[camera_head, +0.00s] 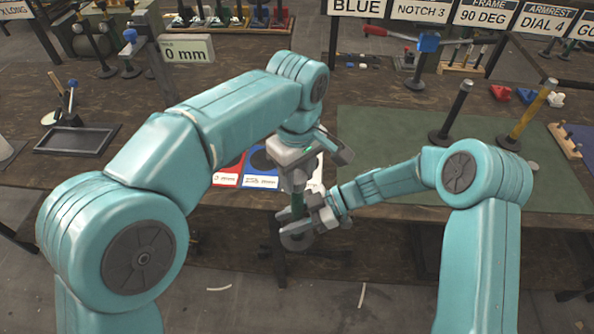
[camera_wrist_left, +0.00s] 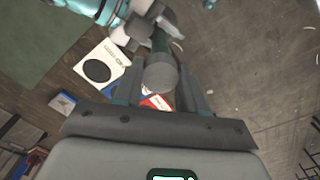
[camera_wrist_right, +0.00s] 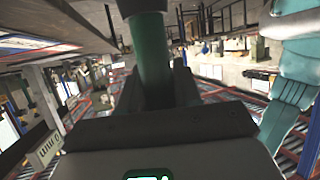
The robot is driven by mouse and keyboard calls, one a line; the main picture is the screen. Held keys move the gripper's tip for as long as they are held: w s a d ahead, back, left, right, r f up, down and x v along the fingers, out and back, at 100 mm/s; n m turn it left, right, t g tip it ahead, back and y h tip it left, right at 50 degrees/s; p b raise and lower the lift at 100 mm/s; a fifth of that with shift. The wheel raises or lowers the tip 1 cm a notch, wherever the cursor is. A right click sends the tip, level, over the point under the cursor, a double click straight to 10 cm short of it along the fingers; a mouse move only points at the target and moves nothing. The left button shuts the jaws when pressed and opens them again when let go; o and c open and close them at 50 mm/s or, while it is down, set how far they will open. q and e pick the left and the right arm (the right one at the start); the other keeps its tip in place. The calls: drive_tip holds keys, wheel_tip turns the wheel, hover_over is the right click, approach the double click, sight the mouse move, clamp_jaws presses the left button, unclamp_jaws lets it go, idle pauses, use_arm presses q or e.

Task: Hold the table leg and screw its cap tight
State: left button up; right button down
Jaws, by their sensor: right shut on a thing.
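The table leg (camera_head: 297,204) is a dark green rod, held roughly upright near the table's front edge. My right gripper (camera_head: 308,220) is shut on it from the right side. In the right wrist view the green leg (camera_wrist_right: 153,65) stands between the fingers. My left gripper (camera_head: 296,178) is directly above the leg, pointing down. In the left wrist view the round grey cap (camera_wrist_left: 160,78) on the leg's end lies between the left fingers. These fingers look apart, with a gap on the left side of the cap. The cap is largely hidden in the head view.
Red, blue and white cards with dark circles, such as the blue one (camera_head: 262,168), lie behind the grippers. A green mat (camera_head: 385,150) covers the table on the right. Upright posts and stands (camera_head: 455,115) are on and behind it. A black tray (camera_head: 77,139) lies at left.

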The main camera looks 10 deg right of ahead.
use_arm(q)
drive_tip(key=shift+c, duration=0.5)
drive_tip(key=m, duration=2.4)
drive_tip(key=shift+m, duration=0.3)
drive_tip(key=o, duration=1.2)
drive_tip(key=shift+o, duration=0.2)
wheel_tip(320, 180, up, 7)
drive_tip(key=shift+r, duration=0.2)
